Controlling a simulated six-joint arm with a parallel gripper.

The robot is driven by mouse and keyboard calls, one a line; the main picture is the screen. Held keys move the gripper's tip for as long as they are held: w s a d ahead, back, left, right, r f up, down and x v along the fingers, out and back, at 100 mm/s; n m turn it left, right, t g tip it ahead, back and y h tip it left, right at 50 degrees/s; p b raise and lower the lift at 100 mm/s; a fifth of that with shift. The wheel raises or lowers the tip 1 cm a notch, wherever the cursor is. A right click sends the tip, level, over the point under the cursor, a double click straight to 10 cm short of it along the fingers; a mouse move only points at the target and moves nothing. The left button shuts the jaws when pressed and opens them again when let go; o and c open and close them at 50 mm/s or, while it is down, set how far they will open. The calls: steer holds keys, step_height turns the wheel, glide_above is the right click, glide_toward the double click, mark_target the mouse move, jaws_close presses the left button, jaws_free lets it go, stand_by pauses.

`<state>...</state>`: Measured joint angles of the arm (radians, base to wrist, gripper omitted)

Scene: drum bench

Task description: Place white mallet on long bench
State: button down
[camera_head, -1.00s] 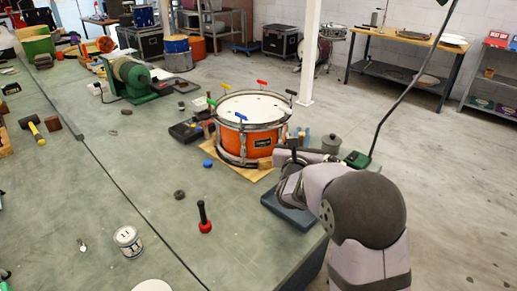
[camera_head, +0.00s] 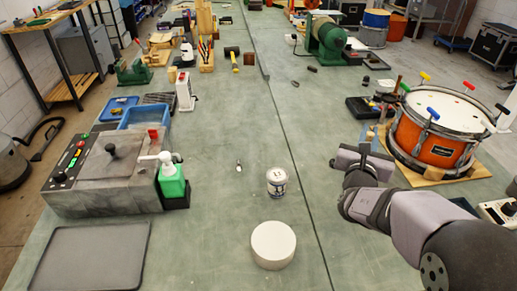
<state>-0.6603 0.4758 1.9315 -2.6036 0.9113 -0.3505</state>
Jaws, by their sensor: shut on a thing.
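My gripper (camera_head: 350,160) is above the long bench, right of the centre seam in the picture. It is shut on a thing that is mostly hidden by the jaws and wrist. A short greyish piece stands up behind the jaws, and I cannot tell whether it belongs to the held thing. No white mallet head shows clearly. The long bench (camera_head: 225,130) has a green-grey top and runs away from me.
A white tin (camera_head: 277,184) and a white round block (camera_head: 273,246) are left of my gripper. An orange drum (camera_head: 432,148) stands at the right. A grey machine (camera_head: 105,175) and a green bottle (camera_head: 172,180) are at the left.

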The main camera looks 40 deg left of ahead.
steer(key=s+a+n+g+y+b, duration=0.1)
steer(key=s+a+n+g+y, duration=0.45)
steer(key=s+a, duration=2.35)
steer(key=w+d+r+m+t+h, duration=0.1)
steer(key=w+d+m+t+h, duration=0.3)
steer(key=d, duration=0.3)
steer(key=shift+t+y, duration=0.35)
steer(key=shift+y, duration=0.2)
steer(key=shift+s+d+f, duration=0.1)
steer(key=shift+d+f, duration=0.05)
steer(key=shift+f, duration=4.65)
steer(key=shift+f, duration=0.15)
steer(key=c, duration=1.8)
jaws_free()
